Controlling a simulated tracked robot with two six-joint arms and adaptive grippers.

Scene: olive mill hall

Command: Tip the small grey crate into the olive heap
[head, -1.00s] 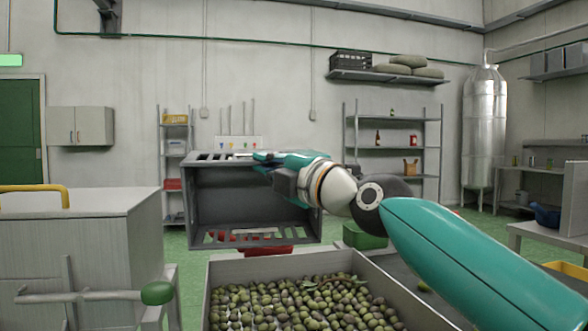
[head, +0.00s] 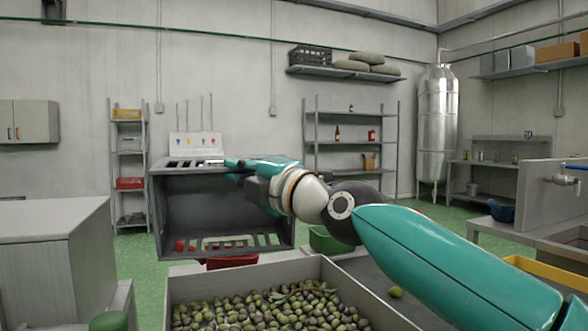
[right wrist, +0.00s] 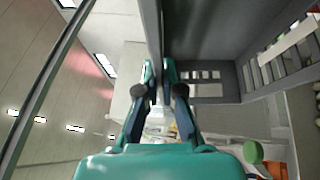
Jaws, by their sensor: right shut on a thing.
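The small grey crate (head: 170,215) hangs in the middle of the head view, tipped on its side. Its open mouth faces me, and the inside that shows is dark and empty. My right gripper (head: 236,165) is shut on the crate's upper wall; the right wrist view shows the fingers (right wrist: 158,82) on either side of the crate's wall (right wrist: 153,30). The olive heap (head: 265,309), green and dark, lies in a grey bin (head: 318,268) nearer to me, lower in the picture than the crate. My left gripper is not in view.
A grey cabinet (head: 60,250) stands at the left. A red container (head: 232,261) and a green one (head: 325,240) show behind the bin. One loose olive (head: 395,292) lies on the dark surface to its right. A yellow-edged tray (head: 545,275) is at the far right.

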